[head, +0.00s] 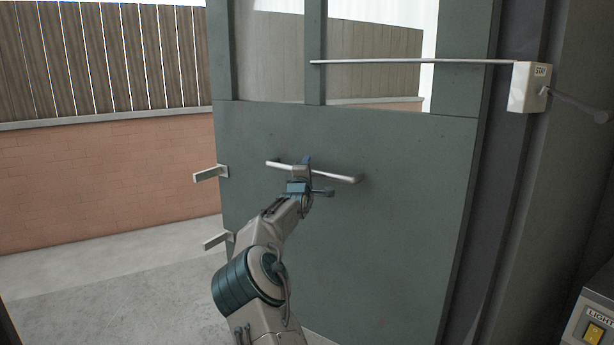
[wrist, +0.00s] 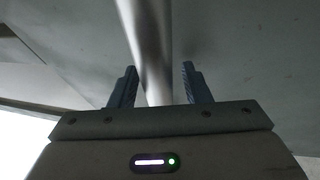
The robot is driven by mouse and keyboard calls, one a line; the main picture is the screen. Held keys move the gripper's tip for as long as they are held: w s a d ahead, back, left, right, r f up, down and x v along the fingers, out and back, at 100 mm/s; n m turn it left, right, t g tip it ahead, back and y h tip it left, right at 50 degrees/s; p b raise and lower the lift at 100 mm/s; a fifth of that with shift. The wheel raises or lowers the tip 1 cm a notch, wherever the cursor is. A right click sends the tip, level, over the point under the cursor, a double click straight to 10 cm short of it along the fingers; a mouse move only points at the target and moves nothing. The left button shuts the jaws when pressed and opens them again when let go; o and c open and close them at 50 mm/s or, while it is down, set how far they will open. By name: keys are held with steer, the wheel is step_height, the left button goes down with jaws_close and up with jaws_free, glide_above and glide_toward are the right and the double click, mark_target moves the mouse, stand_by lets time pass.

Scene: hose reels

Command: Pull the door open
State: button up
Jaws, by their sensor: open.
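The door (head: 400,190) is a grey-green panel with window openings in its upper half. It stands ajar, with open yard showing past its left edge. A silver bar handle (head: 340,177) runs across the door, tilted slightly down to the right. My gripper (head: 305,168) is at the handle, left of its middle. In the wrist view the handle (wrist: 152,50) passes between the two dark fingers of my gripper (wrist: 160,86). The fingers are apart, with a gap on each side of the bar. Part of the handle is hidden behind my gripper in the head view.
Two brackets (head: 211,173) stick out from the door's left edge. A thin rod (head: 420,61) runs from the door to a white box marked STAY (head: 528,87) on the right frame. A light switch box (head: 592,325) is at lower right. A brick wall (head: 100,180) stands outside.

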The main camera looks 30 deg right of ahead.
steer(key=v, duration=1.3)
steer(key=shift+s+b, duration=0.35)
steer(key=shift+a+f, duration=0.1)
steer(key=shift+a, duration=0.05)
steer(key=s+a+f+m+g+y+p, duration=0.2)
steer(key=s+m+g+y+p, duration=0.15)
steer(key=s, duration=0.25)
steer(key=s+a+f+m+g+y+p, duration=0.2)
steer(key=s+a+m+g+y+p, duration=0.15)
steer(key=s+p, duration=0.2)
steer(key=s+a+r+m+g+y+p, duration=0.1)
steer(key=s+a, duration=0.4)
steer(key=s, duration=0.5)
steer(key=s+a+r+m+g+y+p, duration=0.2)
steer(key=s+a+p, duration=0.3)
steer(key=s, duration=0.6)
steer(key=s+a+r+m+g+y+p, duration=0.1)
steer(key=s+a+r+g+p, duration=0.2)
steer(key=s+a, duration=0.3)
steer(key=s, duration=0.5)
steer(key=shift+r+m+y, duration=0.15)
steer(key=shift+m+y, duration=0.25)
